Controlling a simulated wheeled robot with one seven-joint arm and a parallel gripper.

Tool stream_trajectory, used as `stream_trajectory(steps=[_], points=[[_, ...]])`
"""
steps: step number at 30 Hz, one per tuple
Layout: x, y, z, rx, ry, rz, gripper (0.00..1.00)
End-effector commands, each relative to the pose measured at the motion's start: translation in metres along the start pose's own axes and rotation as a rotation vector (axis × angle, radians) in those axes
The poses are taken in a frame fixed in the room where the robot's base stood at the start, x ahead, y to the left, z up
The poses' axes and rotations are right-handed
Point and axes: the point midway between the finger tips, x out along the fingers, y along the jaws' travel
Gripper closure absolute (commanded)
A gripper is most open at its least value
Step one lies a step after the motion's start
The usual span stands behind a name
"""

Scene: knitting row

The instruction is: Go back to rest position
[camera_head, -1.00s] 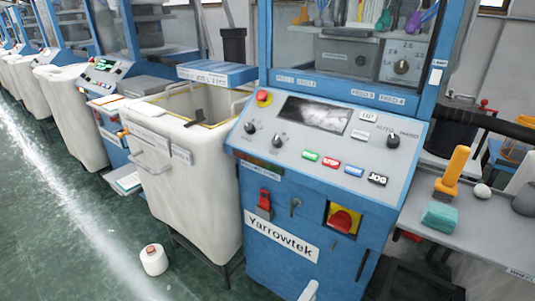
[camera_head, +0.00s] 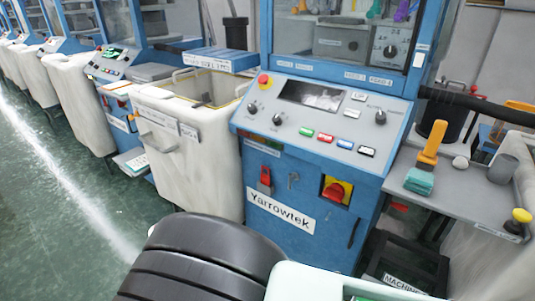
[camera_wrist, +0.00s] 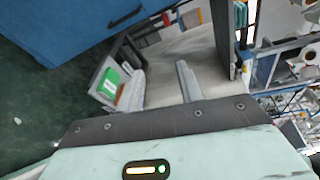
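The task names no object. My gripper (camera_wrist: 165,125) shows in the wrist view as a dark plate with screws and a pale green body with a lit indicator. No pair of fingers can be made out for certain. A narrow grey piece stands just beyond the plate; I cannot tell whether it belongs to the gripper. Nothing held can be made out. In the head view my black ribbed arm and a pale green link fill the bottom middle and right, in front of the blue Yarrowtek machine (camera_head: 283,237).
A white bin (camera_head: 190,165) stands left of the machine. A grey side table (camera_head: 455,190) at right holds a yellow-handled tool (camera_head: 432,145), a teal block (camera_head: 419,181), a white ball (camera_head: 460,162) and a grey cup (camera_head: 503,168). The green floor aisle (camera_head: 50,220) at left is open.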

Motion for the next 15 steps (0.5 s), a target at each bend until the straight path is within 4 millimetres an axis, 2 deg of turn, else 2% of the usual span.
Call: stream_trajectory(steps=[8,11,15], points=[[-0.006,-0.034,-0.020,0.299,0.285,0.127,0.63],[-0.013,-0.054,-0.028,0.475,0.448,0.177,0.63],[-0.029,-0.089,-0.039,0.787,0.731,0.224,0.63]])
